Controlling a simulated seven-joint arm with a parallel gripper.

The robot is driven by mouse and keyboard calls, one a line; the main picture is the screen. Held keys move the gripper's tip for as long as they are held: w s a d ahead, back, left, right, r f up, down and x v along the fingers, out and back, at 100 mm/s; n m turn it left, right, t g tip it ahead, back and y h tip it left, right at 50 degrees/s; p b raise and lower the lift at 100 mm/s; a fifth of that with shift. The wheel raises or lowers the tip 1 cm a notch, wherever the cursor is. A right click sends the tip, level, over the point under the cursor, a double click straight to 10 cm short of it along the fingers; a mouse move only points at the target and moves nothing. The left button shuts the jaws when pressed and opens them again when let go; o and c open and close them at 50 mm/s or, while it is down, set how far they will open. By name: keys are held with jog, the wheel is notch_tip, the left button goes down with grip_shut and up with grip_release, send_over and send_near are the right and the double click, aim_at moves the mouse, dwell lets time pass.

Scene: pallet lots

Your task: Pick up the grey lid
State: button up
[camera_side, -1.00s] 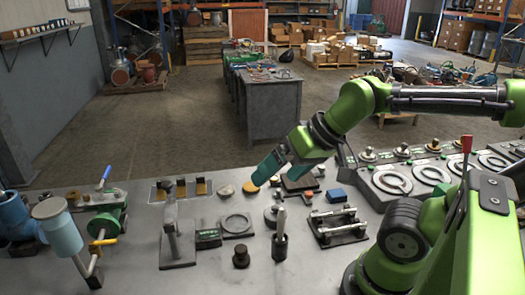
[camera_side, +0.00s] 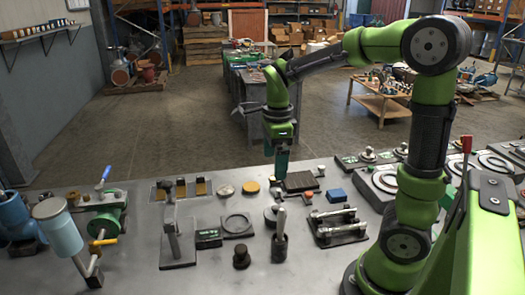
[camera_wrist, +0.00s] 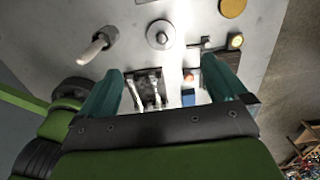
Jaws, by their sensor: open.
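A round grey lid with a small knob (camera_wrist: 160,35) lies on the bench, near the top middle of the wrist view. In the side view a grey round piece that looks like this lid (camera_side: 269,217) is partly hidden behind an upright handle in a dark cup (camera_side: 279,246). My gripper (camera_side: 282,176) points straight down above the bench, towards its far edge. In the wrist view my gripper (camera_wrist: 168,88) has its two teal fingers spread wide, with nothing held between them. The lid lies beyond the fingertips, apart from them.
A dark rack with metal bars (camera_side: 338,227) and a blue block (camera_side: 336,196) stand right of the lid. A flat grey ring plate (camera_side: 237,224) and a black knob (camera_side: 241,257) are to the left. A yellow disc (camera_side: 250,187) and a pale disc (camera_side: 226,190) lie behind.

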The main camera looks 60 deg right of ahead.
jog(key=m, duration=0.4)
send_over(275, 207)
jog(key=shift+m, duration=0.4)
notch_tip(275, 207, down, 11)
jog(key=shift+s+a, duration=0.1)
jog(key=shift+a, duration=0.05)
jog(key=shift+f, duration=2.6)
jog(key=c, duration=1.1)
